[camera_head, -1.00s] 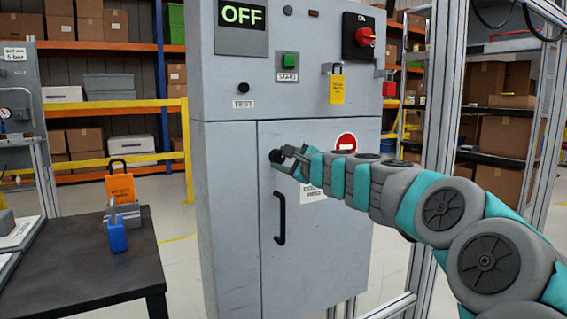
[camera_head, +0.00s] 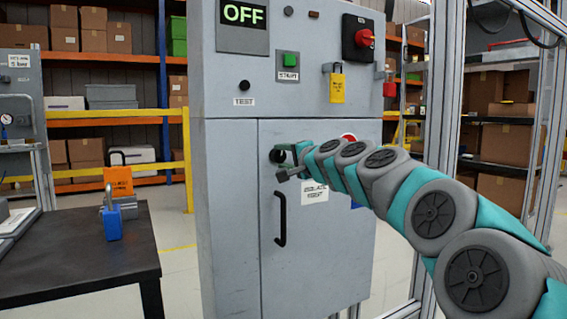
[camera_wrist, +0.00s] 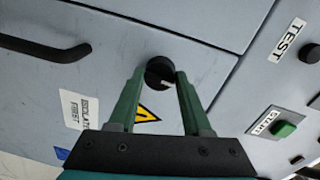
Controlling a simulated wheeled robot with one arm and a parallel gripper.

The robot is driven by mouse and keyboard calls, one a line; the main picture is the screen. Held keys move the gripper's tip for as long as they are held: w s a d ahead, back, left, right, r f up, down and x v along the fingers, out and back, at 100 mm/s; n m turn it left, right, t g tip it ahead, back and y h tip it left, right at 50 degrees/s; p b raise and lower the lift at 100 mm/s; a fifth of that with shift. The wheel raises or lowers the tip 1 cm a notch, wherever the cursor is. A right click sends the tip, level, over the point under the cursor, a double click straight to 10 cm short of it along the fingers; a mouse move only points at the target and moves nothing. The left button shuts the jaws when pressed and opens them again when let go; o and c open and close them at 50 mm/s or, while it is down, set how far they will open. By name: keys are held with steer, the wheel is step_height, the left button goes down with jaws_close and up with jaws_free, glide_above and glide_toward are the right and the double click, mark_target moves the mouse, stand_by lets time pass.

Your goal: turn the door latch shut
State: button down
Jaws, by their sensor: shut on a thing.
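The door latch is a round black knob on the grey cabinet door (camera_head: 320,245), near its upper left corner. In the wrist view the latch (camera_wrist: 159,72) sits between the tips of my gripper's two green fingers, with a small light mark on its face. My gripper (camera_head: 287,163) is shut on the latch; in the head view its fingers and wrist partly cover the knob. The door lies flush with the cabinet front. The black door handle (camera_head: 281,218) is below the latch, and it shows at upper left in the wrist view (camera_wrist: 45,48).
A dark table (camera_head: 75,255) with a blue padlock (camera_head: 112,223) stands at left.

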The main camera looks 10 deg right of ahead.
steer(key=shift+n, duration=0.5)
steer(key=shift+c, duration=1.7)
jaws_free()
steer(key=shift+s, duration=0.1)
steer(key=v, duration=0.7)
steer(key=shift+s, duration=0.35)
